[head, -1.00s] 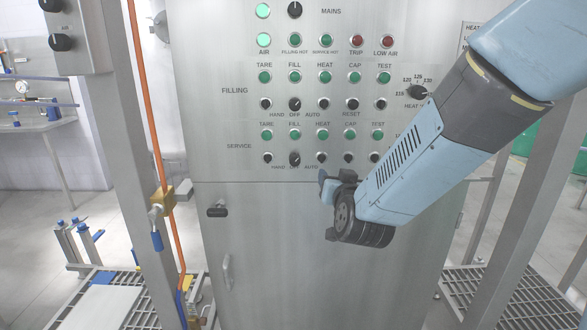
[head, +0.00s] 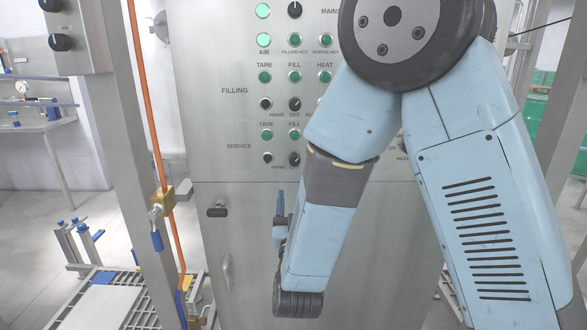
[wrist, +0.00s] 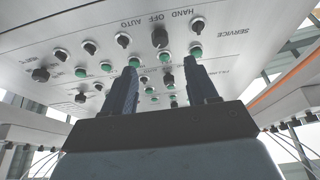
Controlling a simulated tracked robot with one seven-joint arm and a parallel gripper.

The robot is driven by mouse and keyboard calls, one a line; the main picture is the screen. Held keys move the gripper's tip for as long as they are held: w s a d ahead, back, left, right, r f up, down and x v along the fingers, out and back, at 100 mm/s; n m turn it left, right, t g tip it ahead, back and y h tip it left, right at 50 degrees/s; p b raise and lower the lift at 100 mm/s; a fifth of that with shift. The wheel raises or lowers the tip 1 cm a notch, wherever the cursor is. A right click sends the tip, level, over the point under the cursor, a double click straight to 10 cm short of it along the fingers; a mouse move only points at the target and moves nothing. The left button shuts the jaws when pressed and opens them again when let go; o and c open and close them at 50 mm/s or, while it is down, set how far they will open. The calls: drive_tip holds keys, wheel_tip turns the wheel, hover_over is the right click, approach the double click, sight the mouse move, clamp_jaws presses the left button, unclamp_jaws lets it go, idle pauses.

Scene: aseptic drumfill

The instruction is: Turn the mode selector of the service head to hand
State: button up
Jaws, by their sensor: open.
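The service mode selector (head: 294,158) is a black knob in the bottom row of the grey panel, between the HAND and AUTO marks. In the wrist view the panel is upside down, and the selector (wrist: 160,38) shows by the word OFF, beyond the fingertips. Its exact pointer direction is too small to tell. My gripper (head: 280,198) is below the selector in the head view, fingers pointing up. In the wrist view my gripper (wrist: 157,72) has its two dark fingers apart with nothing held between them. It appears apart from the selector.
The filling selector (head: 294,104) is a similar knob one group higher. Black buttons (head: 267,158) and green lamps (head: 266,134) sit close around. My arm hides the panel's right side. An orange hose (head: 152,120) and a post stand left. The lower cabinet door (head: 240,240) has a handle.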

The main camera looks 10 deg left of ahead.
sight(295, 164)
drive_tip(key=x, duration=1.1)
